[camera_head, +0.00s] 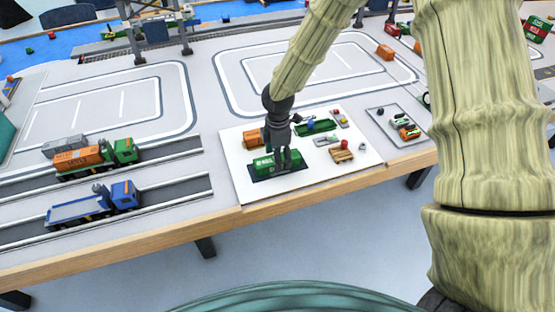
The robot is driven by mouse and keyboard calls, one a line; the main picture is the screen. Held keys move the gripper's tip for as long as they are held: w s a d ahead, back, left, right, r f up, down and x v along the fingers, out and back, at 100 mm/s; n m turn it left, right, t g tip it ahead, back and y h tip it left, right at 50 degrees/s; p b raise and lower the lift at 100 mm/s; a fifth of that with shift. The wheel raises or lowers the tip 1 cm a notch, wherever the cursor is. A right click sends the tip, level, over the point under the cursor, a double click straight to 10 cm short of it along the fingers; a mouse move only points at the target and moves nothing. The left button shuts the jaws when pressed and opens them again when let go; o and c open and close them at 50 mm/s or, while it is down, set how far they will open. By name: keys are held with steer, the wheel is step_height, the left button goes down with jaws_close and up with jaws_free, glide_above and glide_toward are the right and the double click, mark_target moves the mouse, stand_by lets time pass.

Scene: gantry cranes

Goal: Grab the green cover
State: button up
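A green block-like piece (264,166), which looks like the green cover, sits on a dark flat base on the white board (240,189). My gripper (286,163) points down at the right end of this green piece, with its fingertips overlapping it in the picture. I cannot tell whether the fingers touch it or how far apart they are. A green open tray (318,131) with a small blue item in it lies behind and to the right of my gripper.
An orange container (253,138), a brown pallet (342,156) and a red piece (344,144) are also on the board. A grey tray (410,141) of small vehicles stands right. Toy trucks (90,158) stand left. The table's wooden front edge (160,245) is close.

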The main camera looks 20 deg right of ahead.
steer(key=shift+a+f, duration=0.1)
steer(key=shift+f, duration=0.8)
steer(key=shift+c, duration=0.4)
steer(key=c, duration=1)
